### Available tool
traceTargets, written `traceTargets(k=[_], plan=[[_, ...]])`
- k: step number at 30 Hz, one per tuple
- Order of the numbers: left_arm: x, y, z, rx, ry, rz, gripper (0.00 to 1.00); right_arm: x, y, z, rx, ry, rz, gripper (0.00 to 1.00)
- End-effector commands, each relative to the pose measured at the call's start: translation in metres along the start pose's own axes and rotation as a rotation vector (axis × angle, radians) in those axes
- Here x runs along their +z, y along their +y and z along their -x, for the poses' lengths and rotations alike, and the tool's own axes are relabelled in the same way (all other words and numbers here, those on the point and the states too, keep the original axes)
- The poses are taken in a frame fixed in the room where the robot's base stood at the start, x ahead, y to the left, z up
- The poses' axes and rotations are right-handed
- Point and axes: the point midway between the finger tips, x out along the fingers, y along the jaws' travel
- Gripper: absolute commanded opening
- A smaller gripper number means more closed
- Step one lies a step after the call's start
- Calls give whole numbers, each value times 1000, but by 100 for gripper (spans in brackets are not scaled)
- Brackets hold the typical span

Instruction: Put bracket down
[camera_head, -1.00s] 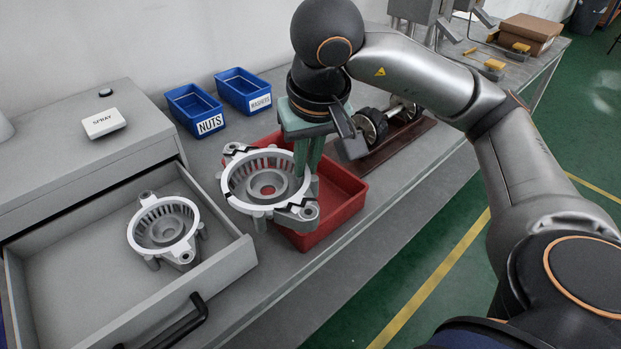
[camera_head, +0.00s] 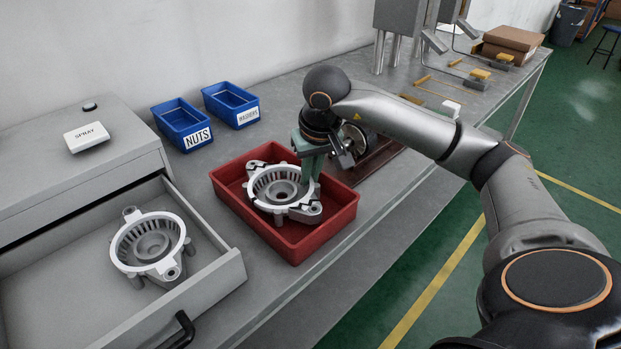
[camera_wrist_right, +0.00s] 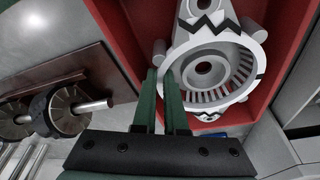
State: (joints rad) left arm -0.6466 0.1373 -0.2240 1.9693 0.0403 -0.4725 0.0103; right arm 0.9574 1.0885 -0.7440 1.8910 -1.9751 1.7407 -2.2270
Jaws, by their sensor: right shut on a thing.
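A grey metal bracket (camera_head: 268,193), a round slotted ring with lugs, is inside the red tray (camera_head: 335,222). My right gripper (camera_head: 309,172) is shut on the right side of the bracket's rim. In the right wrist view the green fingers (camera_wrist_right: 169,82) reach the near rim of the bracket (camera_wrist_right: 247,62), which lies within the red tray walls. I cannot tell whether the bracket's underside touches the tray floor. A second, similar bracket (camera_head: 128,245) sits in the open grey drawer (camera_head: 60,290). My left gripper is not in view.
Blue bins marked NUTS (camera_head: 182,126) and WASHERS (camera_head: 231,105) stand behind the tray. A rotor (camera_head: 357,137) on a brown stand is close to the right of my gripper. Bench space in front of the tray is clear.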

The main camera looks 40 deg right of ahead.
Motion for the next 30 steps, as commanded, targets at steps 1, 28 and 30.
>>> traceTargets(k=[1, 28, 30], plan=[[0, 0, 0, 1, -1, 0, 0, 1, 0, -5, -1, 3, -1, 0], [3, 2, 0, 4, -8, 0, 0, 4, 0, -14, -1, 2, -1, 22], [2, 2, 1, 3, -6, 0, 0, 3, 0, -9, -1, 3, -1, 22]])
